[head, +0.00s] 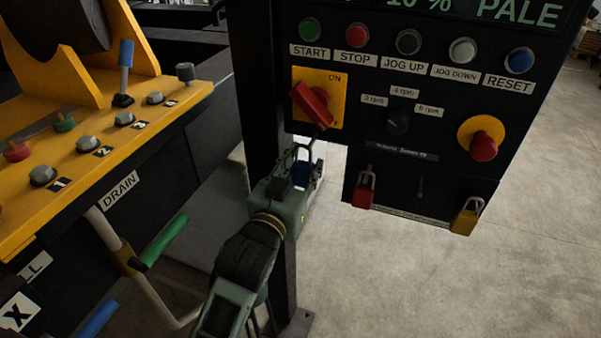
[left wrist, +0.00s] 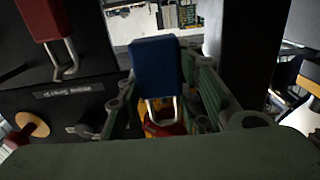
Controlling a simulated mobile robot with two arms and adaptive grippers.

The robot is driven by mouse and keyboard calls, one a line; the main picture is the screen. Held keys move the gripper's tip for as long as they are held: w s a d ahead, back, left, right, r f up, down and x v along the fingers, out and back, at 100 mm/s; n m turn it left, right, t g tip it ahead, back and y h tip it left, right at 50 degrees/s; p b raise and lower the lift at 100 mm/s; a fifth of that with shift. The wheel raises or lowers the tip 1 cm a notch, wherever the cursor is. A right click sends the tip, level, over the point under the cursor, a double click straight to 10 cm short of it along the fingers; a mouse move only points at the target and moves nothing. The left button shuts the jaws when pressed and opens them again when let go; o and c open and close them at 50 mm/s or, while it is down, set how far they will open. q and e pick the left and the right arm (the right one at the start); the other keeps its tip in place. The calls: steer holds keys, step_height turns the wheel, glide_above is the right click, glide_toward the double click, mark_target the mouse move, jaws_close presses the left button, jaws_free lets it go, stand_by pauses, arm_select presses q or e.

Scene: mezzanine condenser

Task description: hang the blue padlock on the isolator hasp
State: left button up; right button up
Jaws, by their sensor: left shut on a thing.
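The blue padlock (head: 302,174) is held between the fingers of my left gripper (head: 301,171), with its shackle pointing up. In the left wrist view the blue padlock (left wrist: 157,66) stands between the green fingers of the left gripper (left wrist: 163,95), its shackle toward the red and yellow isolator (left wrist: 166,127). In the head view the isolator's red handle (head: 311,102) lies tilted on its yellow plate (head: 337,84), just above the shackle. The hasp is small and dark near the handle's lower end; I cannot tell whether the shackle touches it. My right gripper is not in view.
A red padlock (head: 363,194) and a yellow padlock (head: 466,218) hang along the panel's lower edge. A red stop knob (head: 484,146) sticks out at right. A dark post (head: 262,90) stands beside the panel. A yellow lever console (head: 110,140) is at left.

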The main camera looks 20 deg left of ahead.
arm_select(q)
steer(key=w, duration=0.2)
steer(key=w+f+b, duration=0.1)
steer(key=w, duration=0.1)
steer(key=shift+w+d, duration=0.1)
steer(key=shift+w, duration=0.2)
steer(key=shift+f, duration=0.15)
stand_by(0.3)
stand_by(0.4)
steer(key=o, duration=1.3)
